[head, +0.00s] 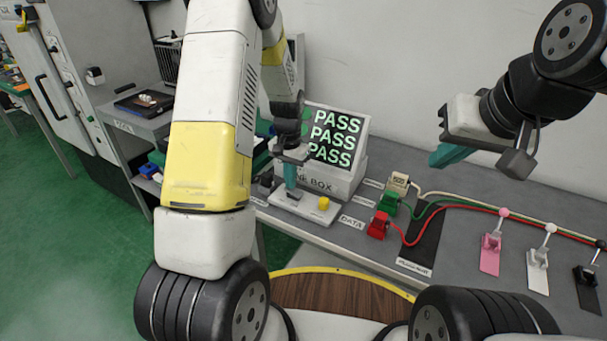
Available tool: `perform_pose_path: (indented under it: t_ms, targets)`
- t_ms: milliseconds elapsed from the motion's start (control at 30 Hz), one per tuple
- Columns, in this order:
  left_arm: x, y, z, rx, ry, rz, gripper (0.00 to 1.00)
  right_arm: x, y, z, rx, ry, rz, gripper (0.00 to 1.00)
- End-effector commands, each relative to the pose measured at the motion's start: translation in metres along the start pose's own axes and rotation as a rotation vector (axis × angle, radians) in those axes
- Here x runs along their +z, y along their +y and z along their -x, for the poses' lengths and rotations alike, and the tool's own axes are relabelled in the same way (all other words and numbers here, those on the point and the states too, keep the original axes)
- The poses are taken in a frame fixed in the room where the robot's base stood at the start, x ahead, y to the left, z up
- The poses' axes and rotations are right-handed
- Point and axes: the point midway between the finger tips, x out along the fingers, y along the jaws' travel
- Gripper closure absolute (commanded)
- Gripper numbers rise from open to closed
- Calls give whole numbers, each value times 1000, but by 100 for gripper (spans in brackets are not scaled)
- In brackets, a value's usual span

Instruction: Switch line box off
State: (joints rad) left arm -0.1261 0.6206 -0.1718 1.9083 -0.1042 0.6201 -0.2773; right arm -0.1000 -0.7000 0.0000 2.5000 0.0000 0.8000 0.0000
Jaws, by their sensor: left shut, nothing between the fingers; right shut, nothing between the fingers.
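The line box (320,180) stands on the grey table against the wall, its label partly hidden. Its slanted screen (335,136) shows PASS in green on three lines. A white plate (305,207) with a yellow knob (324,203) lies in front of the box. My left gripper (290,188) points down over the left part of this plate, its teal fingers shut and empty. I cannot tell whether the fingertips touch anything; a lever there may be hidden behind them. My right gripper (440,157) is shut and empty, raised in the air to the right of the screen.
Red (378,225), green (387,202) and beige (398,184) connectors with cables stand right of the plate, beside a DATA label (352,222). My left arm hides part of the table.

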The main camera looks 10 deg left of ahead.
Motion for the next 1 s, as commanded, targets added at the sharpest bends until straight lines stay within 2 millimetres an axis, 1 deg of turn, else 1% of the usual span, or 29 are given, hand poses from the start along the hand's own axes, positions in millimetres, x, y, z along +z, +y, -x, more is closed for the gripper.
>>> perform_pose_path:
  t_ms: [667,767,1000]
  targets:
    - [0,0,-8,0,0,0,100,0,0,0,0,0,0,100]
    - [0,0,-3,0,1,0,100,0,0,0,0,0,0,100]
    - [-1,0,16,-1,2,-1,100,0,0,0,0,0,0,100]
